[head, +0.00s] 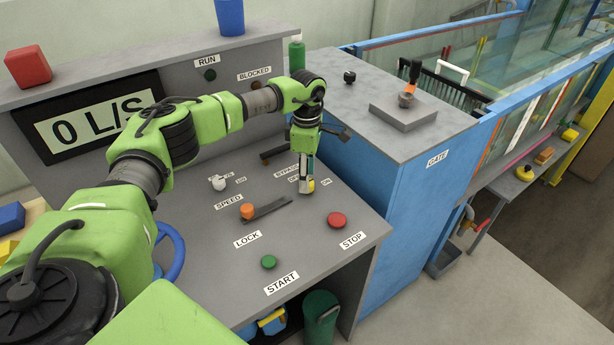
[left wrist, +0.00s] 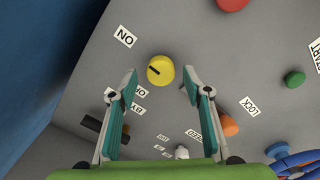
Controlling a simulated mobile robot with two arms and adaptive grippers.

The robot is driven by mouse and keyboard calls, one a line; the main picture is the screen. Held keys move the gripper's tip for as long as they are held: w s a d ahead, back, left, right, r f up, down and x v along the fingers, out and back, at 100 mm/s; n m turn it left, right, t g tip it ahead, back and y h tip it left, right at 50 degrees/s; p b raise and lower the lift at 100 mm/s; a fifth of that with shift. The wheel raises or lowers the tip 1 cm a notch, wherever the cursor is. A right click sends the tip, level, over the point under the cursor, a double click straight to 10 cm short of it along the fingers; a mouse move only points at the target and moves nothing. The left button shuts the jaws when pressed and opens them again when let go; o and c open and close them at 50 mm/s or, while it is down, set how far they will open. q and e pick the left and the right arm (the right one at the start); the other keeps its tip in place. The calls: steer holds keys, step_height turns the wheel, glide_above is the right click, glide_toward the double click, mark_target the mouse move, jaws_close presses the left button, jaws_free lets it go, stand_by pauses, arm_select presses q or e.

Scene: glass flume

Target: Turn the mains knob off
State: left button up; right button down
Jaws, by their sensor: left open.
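On the grey desk, a yellow knob (head: 311,184) sits between labels, ON and what looks like OFF. It also shows in the left wrist view (left wrist: 160,70), its black mark pointing left and slightly up, to the ON side (left wrist: 125,36). A white knob (head: 218,183) with small labels stands further left; it is small in the left wrist view (left wrist: 182,152). I cannot read a MAINS label at either knob. My left gripper (head: 307,190) is open and empty, pointing down over the yellow knob, which shows between and beyond its fingertips, apparently untouched. My right gripper is not in view.
Near the gripper are a black lever (head: 275,154), an orange slider knob (head: 247,211), a red STOP button (head: 337,220) and a green START button (head: 268,262). The display (head: 90,117) reads 0 L/S. A blue GATE cabinet (head: 410,190) stands right of the desk.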

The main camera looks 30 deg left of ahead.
arm_select(q)
steer(key=shift+d+f, duration=0.1)
steer(key=shift+f, duration=0.35)
steer(key=shift+s+f, duration=0.1)
steer(key=shift+f, duration=0.35)
steer(key=shift+c, duration=0.5)
steer(key=c, duration=1)
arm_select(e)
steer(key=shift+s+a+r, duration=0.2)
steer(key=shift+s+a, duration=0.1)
